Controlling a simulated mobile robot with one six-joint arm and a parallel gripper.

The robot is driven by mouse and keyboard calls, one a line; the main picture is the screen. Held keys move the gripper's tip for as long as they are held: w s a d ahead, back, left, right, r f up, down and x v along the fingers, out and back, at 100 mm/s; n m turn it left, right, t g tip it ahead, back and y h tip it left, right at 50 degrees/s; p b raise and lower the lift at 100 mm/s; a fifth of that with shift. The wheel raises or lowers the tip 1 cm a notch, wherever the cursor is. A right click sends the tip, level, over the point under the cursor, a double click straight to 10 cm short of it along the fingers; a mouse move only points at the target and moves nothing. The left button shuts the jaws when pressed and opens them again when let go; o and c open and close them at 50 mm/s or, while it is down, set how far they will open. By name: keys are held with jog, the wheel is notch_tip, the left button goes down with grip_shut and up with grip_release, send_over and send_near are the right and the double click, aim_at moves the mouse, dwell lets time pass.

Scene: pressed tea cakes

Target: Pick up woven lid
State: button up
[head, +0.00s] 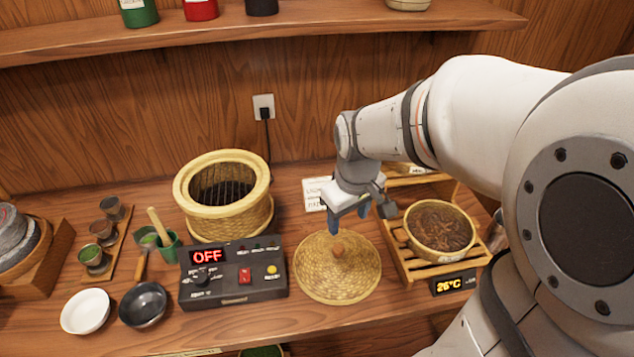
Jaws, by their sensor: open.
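The woven lid (337,275) is a round straw-coloured disc with a small brown knob (337,250) at its middle. It lies on the wooden counter, between the control box and the slatted rack. My gripper (349,219) points down over the far part of the lid, a little beyond and to the right of the knob. Its blue fingertips are apart and nothing shows between them. I cannot tell the exact height of the fingertips above the lid.
A woven steamer (222,222) stands open at the back left. A control box (233,275) reading OFF sits left of the lid. A slatted rack (407,268) holding a basket of dark tea (440,229) is close on the right.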

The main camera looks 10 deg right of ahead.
aim_at(338, 247)
jog(key=w+f+n, duration=0.1)
jog(key=w+f, duration=0.1)
jog(key=w+f+n+g, duration=0.1)
jog(key=f, duration=0.2)
jog(key=w+f+n, duration=0.1)
jog(key=w+f, duration=0.1)
jog(key=shift+w+f, duration=0.2)
jog(key=shift+w, duration=0.1)
jog(key=shift+s+f+p, duration=0.15)
jog(key=shift+f+p, duration=0.15)
jog(key=shift+f, duration=1.65)
jog(key=shift+s+f+p, duration=0.15)
jog(key=shift+f+p, duration=0.15)
jog(key=shift+f, duration=1.65)
jog(key=shift+c, duration=0.5)
grip_shut()
